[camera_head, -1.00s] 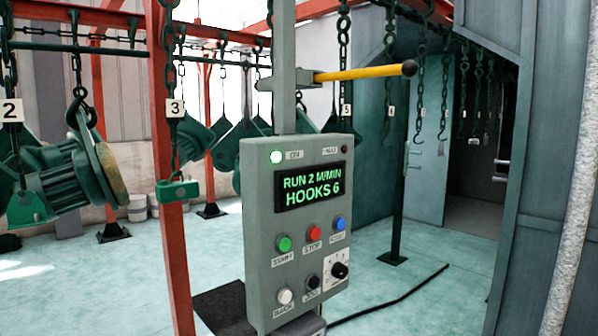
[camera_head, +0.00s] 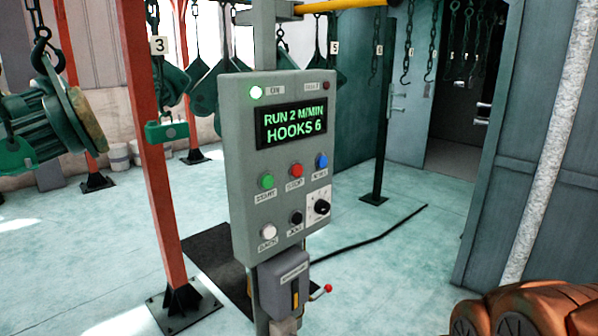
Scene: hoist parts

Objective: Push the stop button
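The stop button (camera_head: 296,171) is a round red button in the middle of the upper button row on the grey control panel (camera_head: 243,150). A green start button (camera_head: 266,181) sits to its left and a blue button (camera_head: 321,161) to its right. The display (camera_head: 292,124) reads "RUN 2 M/MIN" and "HOOKS 6", and a lamp (camera_head: 256,92) above it glows green-white. A white button (camera_head: 268,231), a black button (camera_head: 296,217) and a black rotary knob (camera_head: 321,206) are below.
A grey box (camera_head: 283,281) with a red-tipped lever (camera_head: 327,288) is under the panel. A red post (camera_head: 155,180) stands to the left, near a hanging green motor (camera_head: 40,128). A black cable (camera_head: 380,236) lies on the floor.

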